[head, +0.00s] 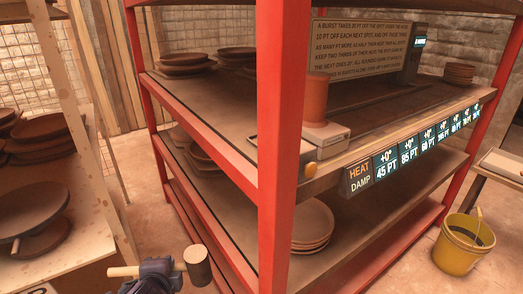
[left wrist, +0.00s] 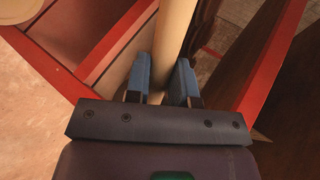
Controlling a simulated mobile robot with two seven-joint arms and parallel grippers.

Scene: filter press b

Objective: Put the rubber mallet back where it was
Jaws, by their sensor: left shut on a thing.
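The rubber mallet has a dark cylindrical head (head: 197,266) and a pale wooden handle (head: 124,271). In the head view it is low, in front of the red rack's left side. My left gripper (head: 160,270) is shut on the handle, close to the head, and holds the mallet roughly level. In the left wrist view the handle (left wrist: 175,35) stands between the two blue-grey fingers of my left gripper (left wrist: 162,85). The mallet's head cannot be made out there. My right gripper is not in view.
A red-framed rack (head: 281,150) fills the middle, with stacked clay dishes (head: 312,225) on its shelves. A sign board (head: 360,50) and a row of lit displays (head: 385,163) are on it. A wooden shelf with bowls (head: 30,205) stands left. A yellow bucket (head: 454,256) sits right.

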